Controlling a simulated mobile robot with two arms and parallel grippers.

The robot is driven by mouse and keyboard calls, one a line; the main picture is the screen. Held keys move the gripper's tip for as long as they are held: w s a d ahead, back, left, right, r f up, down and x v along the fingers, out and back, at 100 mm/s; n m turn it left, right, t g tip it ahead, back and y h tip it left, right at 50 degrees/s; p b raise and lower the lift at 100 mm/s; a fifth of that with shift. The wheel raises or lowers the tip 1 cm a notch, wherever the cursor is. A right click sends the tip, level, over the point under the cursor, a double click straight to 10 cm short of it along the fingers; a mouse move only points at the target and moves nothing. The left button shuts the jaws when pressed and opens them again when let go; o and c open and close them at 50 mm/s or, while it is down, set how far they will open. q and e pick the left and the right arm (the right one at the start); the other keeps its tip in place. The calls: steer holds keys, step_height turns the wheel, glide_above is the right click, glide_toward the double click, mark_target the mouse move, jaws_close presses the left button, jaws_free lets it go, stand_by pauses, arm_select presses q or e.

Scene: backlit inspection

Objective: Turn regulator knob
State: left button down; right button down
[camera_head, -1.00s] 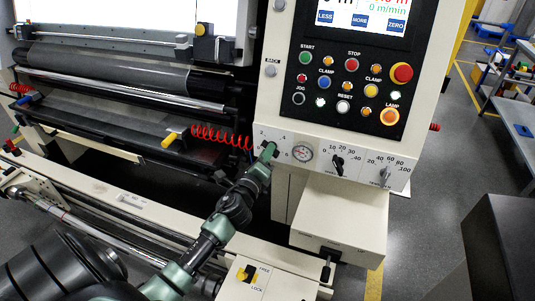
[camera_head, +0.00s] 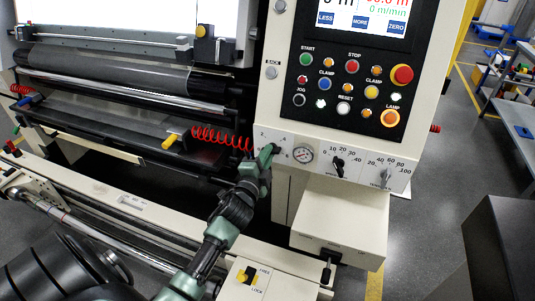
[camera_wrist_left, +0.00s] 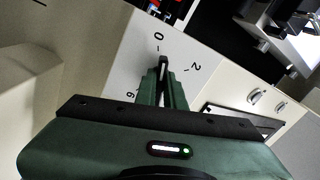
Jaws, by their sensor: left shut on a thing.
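The regulator knob (camera_wrist_left: 163,64) is a black pointer knob on a pale dial face with the marks 0, 2 and 6. It shows in the left wrist view, its tip between the 0 and the 2. My left gripper (camera_wrist_left: 161,87) is shut on it, with a green finger at each side. In the head view my left gripper (camera_head: 269,153) is at the left end of the machine's lower dial strip and hides most of the knob. My right gripper is not in view.
The button panel (camera_head: 350,95) is above. A pale box (camera_head: 340,222) juts out below. A red coiled hose (camera_head: 220,137) hangs to the left.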

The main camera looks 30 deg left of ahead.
arm_select(q)
steer(key=shift+f+n, duration=0.1)
steer(key=shift+n, duration=1.1)
steer(key=c, duration=1.5)
jaws_free()
steer(key=shift+s, duration=0.1)
steer(key=b+v, duration=0.1)
steer(key=v, duration=0.6)
steer(key=shift+s, duration=0.35)
steer(key=shift+d, duration=0.15)
